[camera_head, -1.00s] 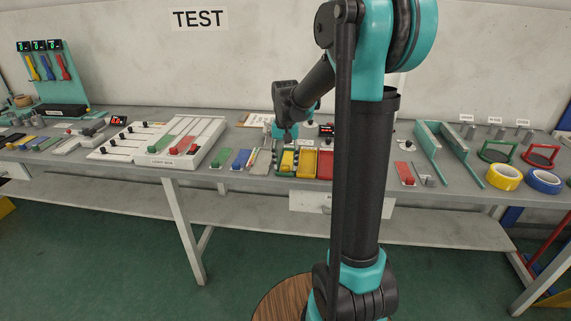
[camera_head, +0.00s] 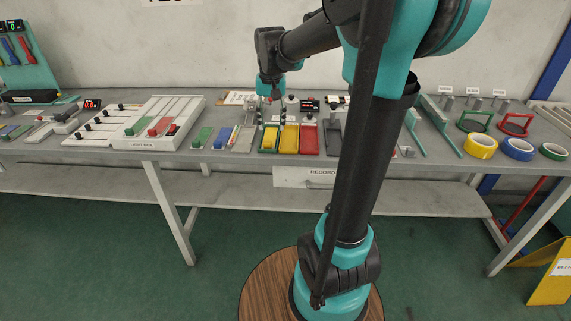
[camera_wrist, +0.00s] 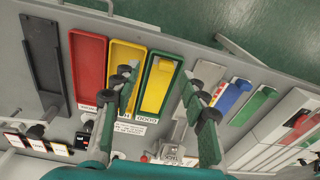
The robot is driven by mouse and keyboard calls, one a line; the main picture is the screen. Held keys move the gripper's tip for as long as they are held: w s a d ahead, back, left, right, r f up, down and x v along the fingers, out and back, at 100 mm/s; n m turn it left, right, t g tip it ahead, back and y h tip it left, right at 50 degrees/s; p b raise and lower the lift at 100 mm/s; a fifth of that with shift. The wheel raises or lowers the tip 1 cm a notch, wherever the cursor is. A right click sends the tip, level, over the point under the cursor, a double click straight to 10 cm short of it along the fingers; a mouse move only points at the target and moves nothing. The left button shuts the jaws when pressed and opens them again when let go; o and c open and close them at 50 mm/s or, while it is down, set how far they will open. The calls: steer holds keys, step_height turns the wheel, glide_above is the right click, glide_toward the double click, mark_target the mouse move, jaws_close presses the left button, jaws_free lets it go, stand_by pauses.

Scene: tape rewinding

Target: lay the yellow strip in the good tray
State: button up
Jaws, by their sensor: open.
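The yellow strip (camera_head: 270,138) lies in the green-rimmed tray (camera_head: 268,152), whose label reads GOOD in the wrist view. In the wrist view the strip (camera_wrist: 158,86) lies lengthwise within the tray's rim (camera_wrist: 168,55), with a small raised block near its upper end. My gripper (camera_head: 271,113) is open and empty above this tray. In the wrist view its fingers (camera_wrist: 160,82) show on either side of the strip, apart from it. The left finger covers part of the neighbouring yellow tray.
A yellow tray (camera_wrist: 127,53) and a red tray (camera_wrist: 88,67) stand beside the green one, then a dark tray (camera_wrist: 45,58). Blue (camera_wrist: 230,98) and green (camera_wrist: 262,103) strips lie on the other side. Tape rolls (camera_head: 516,149) stand at the bench's right.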

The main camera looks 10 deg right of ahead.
steer(key=s+d+f+n+t, duration=0.3)
steer(key=s+f, duration=1.3)
steer(key=s, duration=0.2)
steer(key=shift+s+f, duration=0.25)
steer(key=shift+s, duration=0.1)
steer(key=shift+w, duration=0.15)
